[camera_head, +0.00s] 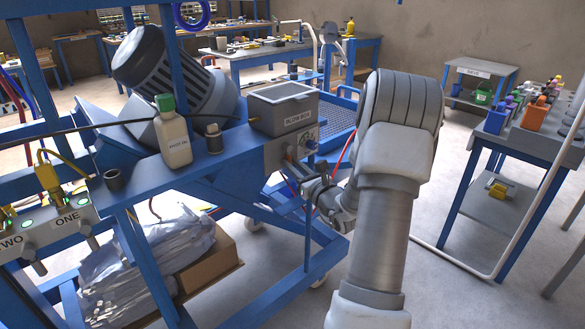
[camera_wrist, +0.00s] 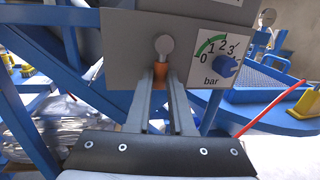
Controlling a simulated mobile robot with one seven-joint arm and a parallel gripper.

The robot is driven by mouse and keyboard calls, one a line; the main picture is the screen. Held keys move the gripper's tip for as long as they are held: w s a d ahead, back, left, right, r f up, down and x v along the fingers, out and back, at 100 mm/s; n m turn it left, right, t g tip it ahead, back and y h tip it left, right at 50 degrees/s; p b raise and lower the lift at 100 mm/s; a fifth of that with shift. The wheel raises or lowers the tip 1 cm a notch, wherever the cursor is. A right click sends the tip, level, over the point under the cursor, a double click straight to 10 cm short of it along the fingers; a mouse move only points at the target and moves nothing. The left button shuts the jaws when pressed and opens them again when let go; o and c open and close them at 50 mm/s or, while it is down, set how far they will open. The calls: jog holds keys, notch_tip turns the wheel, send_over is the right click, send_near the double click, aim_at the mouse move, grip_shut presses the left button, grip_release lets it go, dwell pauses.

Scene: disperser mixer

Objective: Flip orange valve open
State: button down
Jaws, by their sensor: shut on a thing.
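The orange valve (camera_wrist: 159,76) is in the wrist view, low on the grey panel (camera_wrist: 125,35) under a round pale metal fitting (camera_wrist: 164,45). Only a small orange part shows between my fingers. My gripper (camera_wrist: 159,88) is shut on the valve, one finger on each side, and the fingers hide its lower part. In the head view my gripper (camera_head: 302,163) reaches the front of the grey box (camera_head: 284,108) on the blue frame. The valve cannot be made out in that view.
A bar dial (camera_wrist: 211,45) with a blue knob (camera_wrist: 227,66) sits just right of the valve. A red hose (camera_wrist: 272,117) runs at the right. A white bottle (camera_head: 172,135) stands on the blue frame. A table (camera_head: 485,122) with bottles stands at the right.

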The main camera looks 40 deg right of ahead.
jog(key=c, duration=0.8)
grip_release()
jog(key=shift+s, duration=0.1)
jog(key=s, duration=0.5)
jog(key=s+a+p, duration=0.1)
jog(key=s, duration=0.5)
jog(key=s+a+f, duration=0.1)
jog(key=s, duration=0.5)
jog(key=shift+s, duration=0.1)
